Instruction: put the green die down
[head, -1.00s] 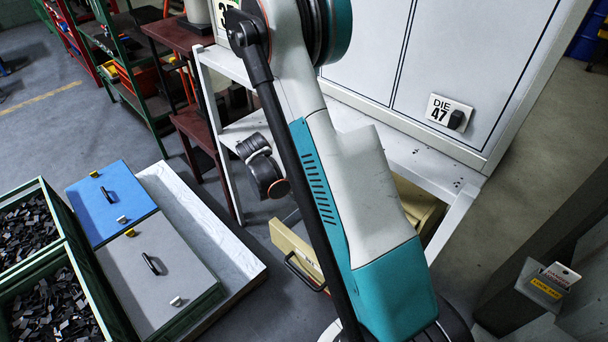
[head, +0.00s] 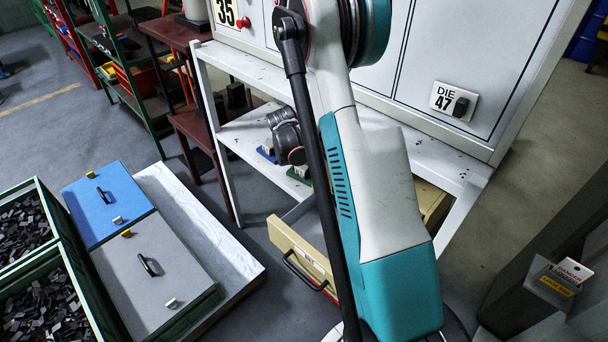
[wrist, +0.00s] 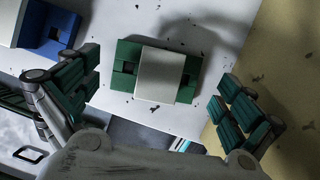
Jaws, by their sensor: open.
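The green die (wrist: 186,75) lies on the white shelf in the wrist view, with a pale block across its middle. My gripper (wrist: 156,76) is open, its dark green finger pads apart on the left and right of the die, with gaps showing on both sides. In the head view a small part of the green die (head: 303,175) shows on the lower shelf (head: 240,135) of the white bench, mostly behind my arm. My fingers are hidden there.
A blue die (wrist: 47,35) sits left of the green one, near the shelf edge. A cream drawer (head: 300,257) stands open below the bench.

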